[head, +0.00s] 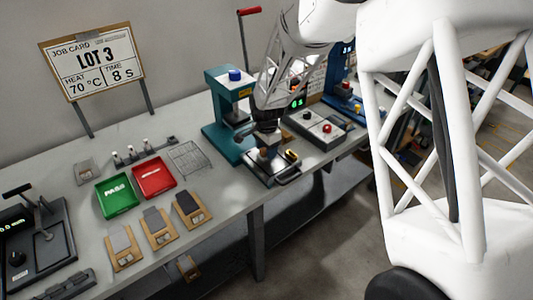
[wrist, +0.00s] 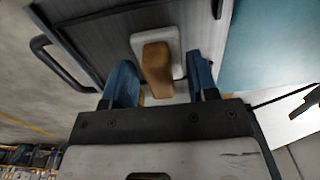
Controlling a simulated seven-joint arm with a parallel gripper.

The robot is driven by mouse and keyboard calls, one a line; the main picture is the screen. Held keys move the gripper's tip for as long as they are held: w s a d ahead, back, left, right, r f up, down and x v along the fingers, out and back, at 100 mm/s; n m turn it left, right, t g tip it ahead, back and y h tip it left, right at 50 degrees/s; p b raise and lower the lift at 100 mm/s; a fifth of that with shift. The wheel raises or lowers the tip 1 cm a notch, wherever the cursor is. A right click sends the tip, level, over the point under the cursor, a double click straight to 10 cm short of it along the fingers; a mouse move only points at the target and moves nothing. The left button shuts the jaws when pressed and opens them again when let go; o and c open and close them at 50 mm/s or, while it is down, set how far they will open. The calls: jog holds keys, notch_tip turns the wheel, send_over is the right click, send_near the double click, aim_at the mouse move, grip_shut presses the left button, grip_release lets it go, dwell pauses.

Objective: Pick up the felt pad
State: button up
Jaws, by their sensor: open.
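My gripper (head: 266,138) points down over the dark plate tray (head: 282,168) at the bench's right part. In the wrist view its two blue fingers (wrist: 160,72) are apart, one on each side of a tan block (wrist: 157,68). The block lies on or over a pale rounded piece (wrist: 142,40); contact with the fingers cannot be told. The tan block also shows just below the gripper in the head view (head: 264,154). Flat grey pads (head: 120,237), (head: 154,220) and a darker one (head: 187,203) lie on tan boards to the left. Which piece is the felt pad is unclear.
A teal press (head: 218,120) stands close behind my gripper's left side. A grey box with buttons (head: 316,127) is to the right. A green tray (head: 117,196), a red tray (head: 153,177) and a wire rack (head: 188,158) lie left. The bench's front edge is near.

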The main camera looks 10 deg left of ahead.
dwell(0.4)
grip_shut()
jog(key=shift+r, duration=0.15)
jog(key=shift+r, duration=1.45)
jog(key=shift+s+d+r, duration=0.1)
jog(key=shift+s+r, duration=0.1)
jog(key=shift+s, duration=0.05)
jog(key=s+d, duration=0.2)
jog(key=s, duration=0.5)
jog(key=s+d+r, duration=0.1)
jog(key=s+d, duration=0.2)
jog(key=s, duration=0.4)
jog(key=shift+s+d+r, duration=0.15)
jog(key=shift+d+r, duration=0.05)
jog(key=shift+d, duration=0.15)
